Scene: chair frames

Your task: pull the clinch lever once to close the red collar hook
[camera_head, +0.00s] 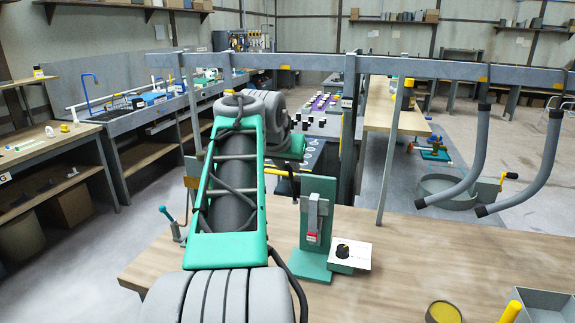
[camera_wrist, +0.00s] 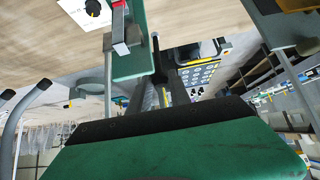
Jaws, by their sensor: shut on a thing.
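The red collar hook (camera_head: 312,238) sits low on the front of a green upright stand (camera_head: 320,198), below a grey metal strap. I take this bar to be the clinch lever (camera_wrist: 155,46); the exact contact is small and partly hidden. In the head view my green arm covers much of the area left of the stand. I cannot tell whether the hook is fully seated.
A white plate with a black dial (camera_head: 343,252) stands right of the stand's foot on the wooden bench (camera_head: 420,265). A grey overhead rail (camera_head: 300,66) crosses above. Bent grey tubes (camera_head: 470,170) hang at the right. A yellow tin (camera_head: 443,313) is at the front.

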